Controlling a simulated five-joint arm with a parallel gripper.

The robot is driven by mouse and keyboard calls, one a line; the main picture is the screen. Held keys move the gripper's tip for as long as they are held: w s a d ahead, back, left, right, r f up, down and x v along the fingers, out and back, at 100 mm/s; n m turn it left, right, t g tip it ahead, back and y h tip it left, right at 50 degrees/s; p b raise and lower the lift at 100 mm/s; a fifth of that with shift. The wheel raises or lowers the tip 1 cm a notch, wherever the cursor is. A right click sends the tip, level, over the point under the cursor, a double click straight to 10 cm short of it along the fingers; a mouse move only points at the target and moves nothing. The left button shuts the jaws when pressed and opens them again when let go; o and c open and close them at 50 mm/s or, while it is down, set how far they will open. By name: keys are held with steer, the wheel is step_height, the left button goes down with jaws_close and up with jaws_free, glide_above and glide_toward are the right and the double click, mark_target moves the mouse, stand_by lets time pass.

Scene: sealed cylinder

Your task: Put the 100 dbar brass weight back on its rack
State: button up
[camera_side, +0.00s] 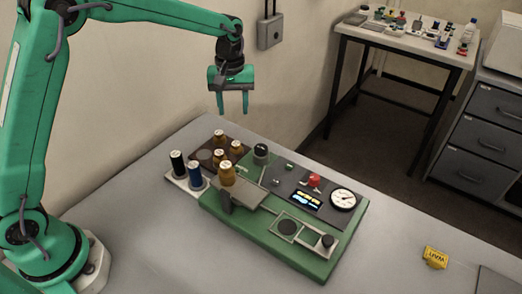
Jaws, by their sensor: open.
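Several brass weights show in the side view, with top labels too small to read, so I cannot tell by label which is 100 dbar. One brass weight (227,174) stands on the left part of the green apparatus (262,240), by a grey block. Three more, including one brass weight (237,147), stand on the dark brown rack (236,132) behind it. A round spot (204,155) on the rack's left part is bare. My gripper (232,111) hangs above and behind the rack, fingers pointing down, open and empty, touching nothing.
A black cylinder (178,163) and a blue cylinder (195,176) stand on a pale holder left of the apparatus. The apparatus carries a dial gauge (343,199), a red knob (314,180) and a lit display (306,199). A yellow tag (435,257) lies right. The table's front left is clear.

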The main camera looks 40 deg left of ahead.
stand_by(0.6)
steer(key=s+a+r+m+t, duration=0.3)
steer(key=s+r, duration=0.8)
steer(key=s, duration=0.2)
steer(key=s+a+m+t, duration=0.2)
steer(key=s+m, duration=0.2)
steer(key=s, duration=1.1)
steer(key=shift+s+m+t, duration=0.3)
